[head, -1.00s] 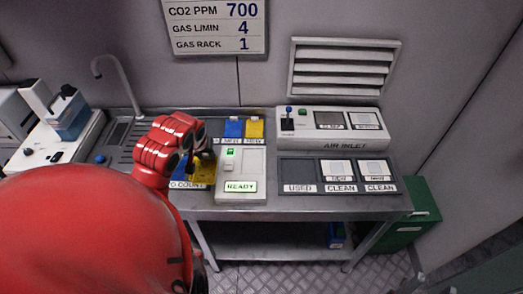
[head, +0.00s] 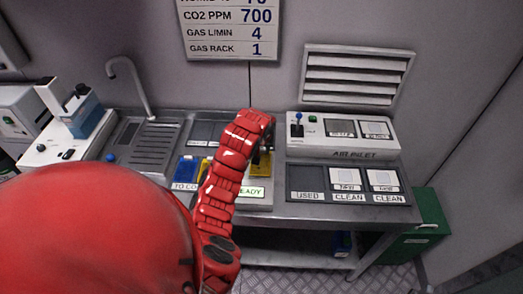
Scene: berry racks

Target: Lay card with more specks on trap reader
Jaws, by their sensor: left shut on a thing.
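My left gripper (head: 264,148) is over the trap reader (head: 256,205), which has a green-lit READY label. The gripper is shut on a yellow card (head: 264,168), mostly hidden by my arm; I cannot tell whether it touches the reader. A blue card (head: 186,168) lies in the TO COUNT spot at the left, with a yellow piece (head: 203,168) beside it, partly behind my arm. Specks are too small to make out. My right gripper is not in view.
A grey air inlet unit (head: 343,135) stands at the back right. The tray (head: 305,180) in front of it has an empty USED slot and two CLEAN slots with pale cards. A sink (head: 150,145) and a white instrument (head: 62,140) are at the left.

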